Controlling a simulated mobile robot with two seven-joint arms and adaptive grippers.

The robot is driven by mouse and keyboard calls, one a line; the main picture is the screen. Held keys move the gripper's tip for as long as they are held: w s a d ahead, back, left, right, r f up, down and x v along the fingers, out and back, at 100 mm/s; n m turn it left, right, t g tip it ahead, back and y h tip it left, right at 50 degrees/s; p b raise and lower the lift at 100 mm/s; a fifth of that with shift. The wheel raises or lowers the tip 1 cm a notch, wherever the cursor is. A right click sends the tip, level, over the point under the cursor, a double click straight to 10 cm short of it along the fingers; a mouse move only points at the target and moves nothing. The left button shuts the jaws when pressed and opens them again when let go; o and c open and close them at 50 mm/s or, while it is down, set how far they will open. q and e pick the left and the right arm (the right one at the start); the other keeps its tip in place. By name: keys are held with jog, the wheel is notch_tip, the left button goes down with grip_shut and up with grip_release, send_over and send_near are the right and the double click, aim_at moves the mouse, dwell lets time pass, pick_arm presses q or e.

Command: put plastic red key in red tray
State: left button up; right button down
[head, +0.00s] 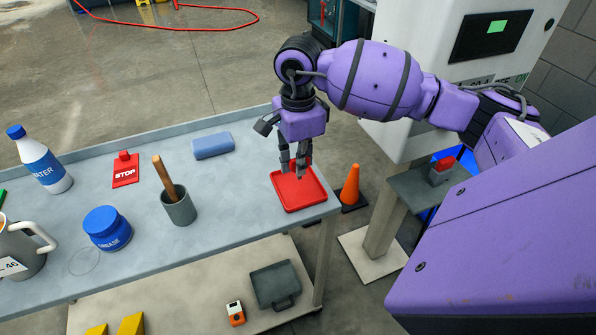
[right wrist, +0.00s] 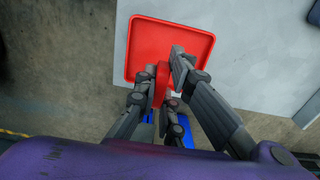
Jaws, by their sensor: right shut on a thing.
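The red tray (head: 297,197) lies on the right end of the grey table. My right gripper (head: 293,171) comes down from above and its fingertips are over the tray. In the right wrist view the gripper (right wrist: 163,80) is shut on the plastic red key (right wrist: 161,84), which stands out between the fingers against the red tray (right wrist: 195,40). I cannot tell whether the key touches the tray. My left gripper is not in view.
A red STOP tag (head: 125,172), a blue case (head: 213,146), a grey cup (head: 180,208), a blue grease jar (head: 107,229) and a water bottle (head: 42,163) stand left on the table. An orange cone (head: 350,186) is beyond the tray's right edge.

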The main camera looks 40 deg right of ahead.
jog(key=shift+w+d+f, duration=0.15)
jog(key=shift+w+f, duration=0.15)
jog(key=shift+f, duration=0.15)
notch_tip(320, 180, down, 2)
jog(key=shift+w+f, duration=0.1)
jog(key=shift+f, duration=0.55)
jog(key=shift+w+d, duration=0.1)
jog(key=shift+f, duration=0.2)
jog(key=c, duration=2.3)
grip_release()
jog(key=shift+f, duration=0.1)
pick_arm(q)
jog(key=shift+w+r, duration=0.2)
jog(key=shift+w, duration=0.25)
pick_arm(e)
jog(key=o, duration=0.4)
jog(key=shift+o, duration=0.2)
